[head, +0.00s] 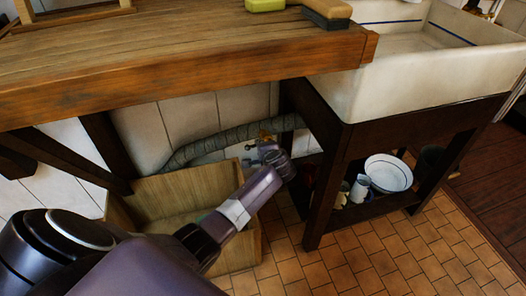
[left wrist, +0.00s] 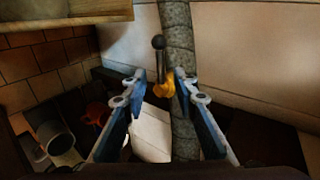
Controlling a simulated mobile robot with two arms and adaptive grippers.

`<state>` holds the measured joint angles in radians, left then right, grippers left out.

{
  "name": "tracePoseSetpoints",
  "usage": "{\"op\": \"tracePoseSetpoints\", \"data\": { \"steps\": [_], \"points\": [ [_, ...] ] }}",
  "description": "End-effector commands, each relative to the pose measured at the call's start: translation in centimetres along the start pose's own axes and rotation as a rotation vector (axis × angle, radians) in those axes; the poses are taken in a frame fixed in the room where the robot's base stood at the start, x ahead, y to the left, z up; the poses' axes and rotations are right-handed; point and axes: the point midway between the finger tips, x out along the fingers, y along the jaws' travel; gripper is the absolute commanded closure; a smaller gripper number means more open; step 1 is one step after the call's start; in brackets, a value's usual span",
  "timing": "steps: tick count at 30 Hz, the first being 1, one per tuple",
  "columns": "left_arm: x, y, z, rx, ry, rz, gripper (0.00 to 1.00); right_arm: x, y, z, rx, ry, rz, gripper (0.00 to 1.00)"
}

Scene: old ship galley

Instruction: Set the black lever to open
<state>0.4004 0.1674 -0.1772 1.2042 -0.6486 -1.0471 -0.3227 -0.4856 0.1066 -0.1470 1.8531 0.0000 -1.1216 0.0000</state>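The black lever (left wrist: 158,44) has a round knob on a thin stem. In the left wrist view it rises from a yellow brass valve (left wrist: 165,88) on a grey wrapped pipe (left wrist: 177,30). The pipe (head: 222,141) and a bit of the brass valve (head: 265,134) also show in the head view, under the counter; I cannot make out the lever clearly there. My left gripper (left wrist: 158,76) is open and empty. Its fingers stand on either side of the lever's base and valve in the wrist picture; contact cannot be told. My right gripper is not in view.
A wooden counter (head: 180,75) and a white sink (head: 430,80) overhang the pipe. A wooden crate (head: 250,240) stands below my left arm. A dark shelf under the sink holds a white bowl (head: 388,172) and a jug (head: 359,188). Tiled floor to the right is clear.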

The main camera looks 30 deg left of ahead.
Motion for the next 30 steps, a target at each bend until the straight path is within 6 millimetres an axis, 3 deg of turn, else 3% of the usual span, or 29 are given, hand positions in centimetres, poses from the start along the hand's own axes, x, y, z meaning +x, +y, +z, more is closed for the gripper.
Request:
{"op": "tracePoseSetpoints", "data": {
  "steps": [10, 30],
  "points": [
    [-3.5, 0.1, 0.0, 0.000, 0.001, 0.001, 0.73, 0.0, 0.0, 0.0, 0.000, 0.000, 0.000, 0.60],
    [-3.9, 0.4, 0.1, -0.006, 0.001, 0.007, 0.73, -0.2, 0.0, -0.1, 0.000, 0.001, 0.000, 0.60]
  ]
}}
